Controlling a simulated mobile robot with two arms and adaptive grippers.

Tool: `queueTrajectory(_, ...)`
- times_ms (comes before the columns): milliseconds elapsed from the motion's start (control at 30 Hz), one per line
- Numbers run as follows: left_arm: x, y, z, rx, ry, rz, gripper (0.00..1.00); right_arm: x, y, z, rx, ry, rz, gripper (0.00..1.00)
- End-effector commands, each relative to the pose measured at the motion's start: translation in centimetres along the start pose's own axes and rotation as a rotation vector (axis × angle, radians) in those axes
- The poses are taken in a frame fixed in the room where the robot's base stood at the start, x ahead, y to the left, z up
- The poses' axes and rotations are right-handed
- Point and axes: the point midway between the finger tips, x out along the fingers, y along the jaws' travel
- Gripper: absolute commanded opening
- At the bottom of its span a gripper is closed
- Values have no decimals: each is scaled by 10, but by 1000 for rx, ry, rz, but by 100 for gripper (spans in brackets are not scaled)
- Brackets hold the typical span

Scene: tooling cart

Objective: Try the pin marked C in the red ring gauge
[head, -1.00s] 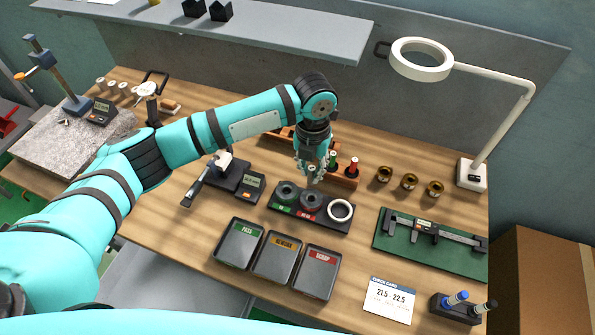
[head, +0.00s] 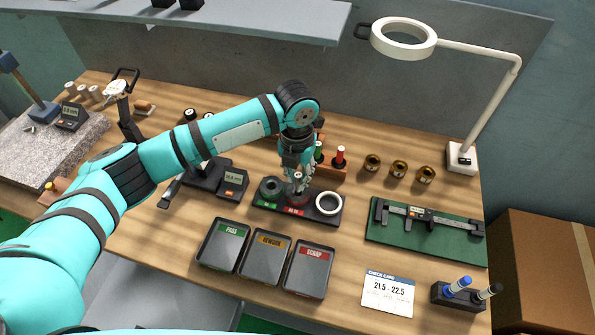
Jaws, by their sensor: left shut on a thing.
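My left gripper (head: 298,176) points down over the black gauge stand (head: 258,207) and is shut on a pin, mostly hidden between the fingers; no letter on it can be read. The grey ring gauge (head: 297,198) behind the red label sits directly under the gripper. The pin's lower end is at this ring, but I cannot tell whether it is inside the bore. A second grey ring (head: 269,188) sits behind the green label on the left, and a white ring (head: 328,204) lies at the stand's right end. My right gripper is not in view.
Behind the gripper a wooden rack holds a red-topped pin (head: 340,155) and a green-topped pin (head: 319,151). Trays for pass (head: 223,246), rework (head: 263,258) and scrap (head: 308,272) stand in front.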

Motion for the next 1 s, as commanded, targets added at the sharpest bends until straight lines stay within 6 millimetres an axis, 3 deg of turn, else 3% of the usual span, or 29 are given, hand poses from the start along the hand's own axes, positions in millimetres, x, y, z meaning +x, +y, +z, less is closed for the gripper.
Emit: queueTrajectory(1000, 1, 0, 0, 0, 1, 1, 0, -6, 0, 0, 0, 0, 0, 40)
